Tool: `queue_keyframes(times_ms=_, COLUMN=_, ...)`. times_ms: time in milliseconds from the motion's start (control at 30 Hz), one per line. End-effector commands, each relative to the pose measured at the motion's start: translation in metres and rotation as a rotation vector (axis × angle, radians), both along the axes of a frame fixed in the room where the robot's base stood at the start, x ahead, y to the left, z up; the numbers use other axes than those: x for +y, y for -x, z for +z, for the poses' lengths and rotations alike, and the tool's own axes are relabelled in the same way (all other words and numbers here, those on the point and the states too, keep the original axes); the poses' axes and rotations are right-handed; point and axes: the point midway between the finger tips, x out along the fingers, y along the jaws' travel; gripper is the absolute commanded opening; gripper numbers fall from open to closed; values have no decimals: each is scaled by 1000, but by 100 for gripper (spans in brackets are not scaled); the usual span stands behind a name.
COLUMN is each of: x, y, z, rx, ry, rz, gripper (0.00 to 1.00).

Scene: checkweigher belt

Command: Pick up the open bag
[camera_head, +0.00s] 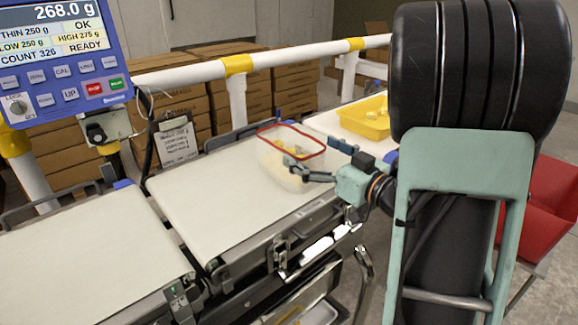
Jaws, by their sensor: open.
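The open bag (272,158) is clear, with a red rim around its open top. It stands upright near the far right end of the white belt (215,210), with pale yellow pieces inside. My gripper (308,149) is open at the bag's right side. One dark finger crosses in front of the bag's right side; the other shows at the right end of the red rim. I cannot tell whether either finger touches the bag. The bag's lower right part is partly hidden by the finger.
A weight display (62,55) reads 268.0 g at the upper left. A white rail (190,75) with yellow bands runs behind the belt. The belt left of the bag is clear. A red bin (545,215) is at far right.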

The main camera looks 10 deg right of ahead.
Motion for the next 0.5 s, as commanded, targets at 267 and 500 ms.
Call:
queue_keyframes(times_ms=267, x=13, y=-21, z=-1, rx=-1, ry=2, rz=3, gripper=91)
queue_keyframes(times_ms=500, x=29, y=-49, z=0, rx=-1, ry=2, rz=2, gripper=91)
